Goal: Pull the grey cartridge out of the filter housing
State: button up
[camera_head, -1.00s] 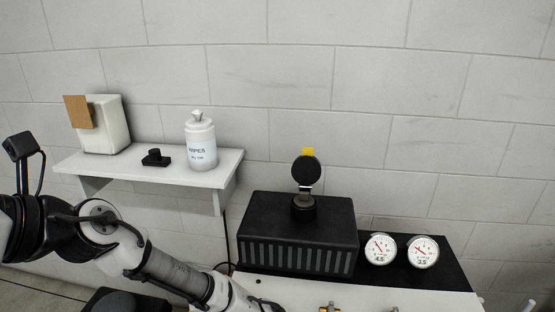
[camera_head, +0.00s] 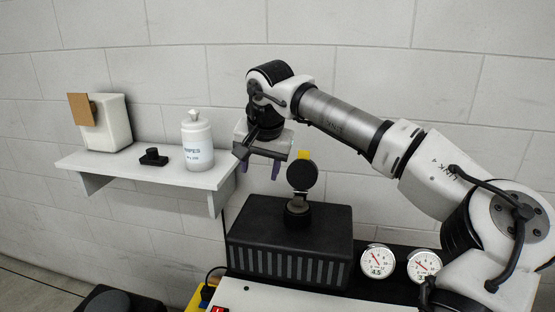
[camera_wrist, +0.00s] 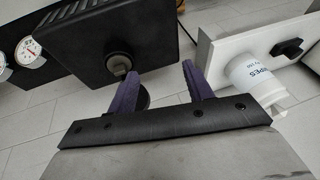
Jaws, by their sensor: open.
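A short black neck (camera_head: 297,210), which looks like the filter housing, stands on top of a black slatted box (camera_head: 290,262). A round black lid (camera_head: 303,175) stands upright above it, with a yellow tab (camera_head: 304,155) behind. In the wrist view a grey round face, possibly the grey cartridge (camera_wrist: 119,63), shows in the neck; I cannot tell how deep it sits.
A white shelf (camera_head: 130,170) at left holds a white wipes bottle (camera_head: 197,142), a small black knob part (camera_head: 153,157) and a white box (camera_head: 105,125) with a brown panel. Two gauges (camera_head: 377,261) stand right of the black box. The wall is close behind.

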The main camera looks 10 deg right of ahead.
aim_at(298, 197)
jog(key=d+r+h, duration=0.1)
jog(key=d+h, duration=0.2)
jog(key=d, duration=0.5)
jog(key=shift+y, duration=0.3)
jog(key=p+x, duration=0.1)
jog(key=x, duration=0.3)
jog(key=p+x, duration=0.1)
jog(key=x, duration=0.3)
jog(key=p+x, duration=0.1)
jog(key=x, duration=0.4)
jog(key=shift+s+f+p, duration=0.2)
jog(key=shift+s+p, duration=0.05)
jog(key=shift+p, duration=0.05)
jog(key=shift+c, duration=0.4)
jog(key=c, duration=1)
jog(key=shift+r, duration=0.1)
jog(key=shift+r, duration=0.1)
jog(key=shift+r+p, duration=0.65)
jog(key=shift+r, duration=0.45)
jog(key=shift+r, duration=0.1)
